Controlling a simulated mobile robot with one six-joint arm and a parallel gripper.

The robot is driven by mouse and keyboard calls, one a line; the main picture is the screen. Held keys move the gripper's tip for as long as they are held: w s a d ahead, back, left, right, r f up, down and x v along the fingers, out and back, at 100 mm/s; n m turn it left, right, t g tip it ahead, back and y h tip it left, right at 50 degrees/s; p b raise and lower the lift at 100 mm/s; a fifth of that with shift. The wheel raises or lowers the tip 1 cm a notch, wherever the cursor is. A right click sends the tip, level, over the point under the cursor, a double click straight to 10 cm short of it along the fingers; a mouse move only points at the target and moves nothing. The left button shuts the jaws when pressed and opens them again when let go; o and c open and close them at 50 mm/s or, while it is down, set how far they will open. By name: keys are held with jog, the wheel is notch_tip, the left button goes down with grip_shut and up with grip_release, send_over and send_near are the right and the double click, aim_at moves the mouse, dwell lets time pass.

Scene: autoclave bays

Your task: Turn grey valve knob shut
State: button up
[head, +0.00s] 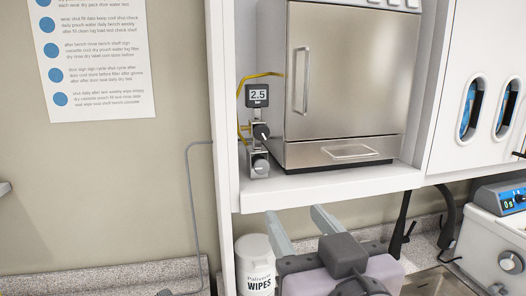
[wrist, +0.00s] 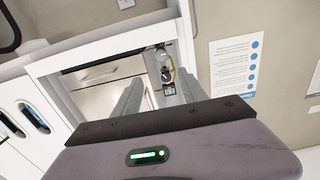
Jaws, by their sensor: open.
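The grey valve knob (head: 260,166) is on the lower block of a small valve assembly, at the left end of the shelf beside the steel autoclave. A darker knob (head: 262,132) is above it. A gauge (head: 257,95) reading 2.5 tops the assembly. My gripper (head: 293,211) is open and empty, below the shelf's front edge and apart from both knobs. In the wrist view, which looks upside down, my gripper (wrist: 160,84) has its fingers either side of the distant valve assembly (wrist: 166,73). The exact knob angle is too small to tell.
The autoclave (head: 345,80) stands close to the right of the valves. The white cabinet side panel (head: 226,150) is close on their left. A yellow hose (head: 262,75) runs behind. Below the shelf are a wipes tub (head: 256,264) and another device (head: 497,235).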

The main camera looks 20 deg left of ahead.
aim_at(262, 167)
jog(key=b+x, duration=0.1)
jog(key=x, duration=0.8)
jog(key=b+x, duration=0.2)
jog(key=x, duration=0.6)
jog(key=shift+w+a+r, duration=0.25)
jog(key=shift+w, duration=0.1)
grip_shut()
